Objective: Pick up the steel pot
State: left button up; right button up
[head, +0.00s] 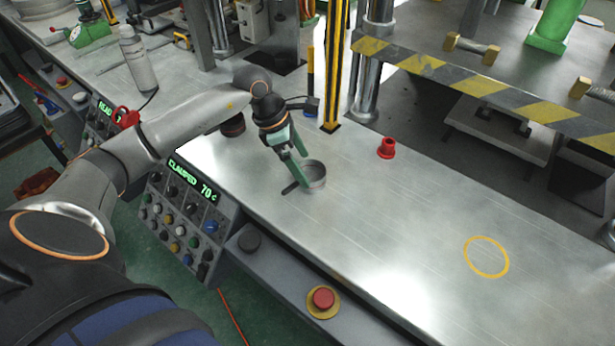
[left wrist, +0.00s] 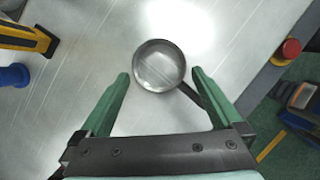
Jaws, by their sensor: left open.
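The steel pot (head: 316,180) is a small round pan standing upright on the metal bench top. Its dark handle (head: 290,188) sticks out to the left in the head view. My left gripper (head: 293,170) is open, with green fingers pointing down beside the pot on its left. In the left wrist view the pot (left wrist: 160,66) lies just ahead of and between the open fingertips (left wrist: 160,77), and its handle passes close to the right finger. The pot looks empty. I cannot tell whether a finger touches it. My right gripper is not in view.
A red knob-like part (head: 387,148) stands on the bench right of the pot. A yellow-black post (head: 336,65) rises behind it. A striped press edge (head: 480,88) overhangs the back right. A yellow ring (head: 486,257) marks clear bench at right. A red button (head: 323,298) is at the front.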

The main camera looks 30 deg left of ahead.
aim_at(308, 171)
pick_arm(q)
jog(key=x, duration=0.3)
jog(key=shift+f, duration=0.2)
jog(key=shift+c, duration=0.2)
jog(key=shift+w+r, duration=0.1)
jog(key=c, duration=1.2)
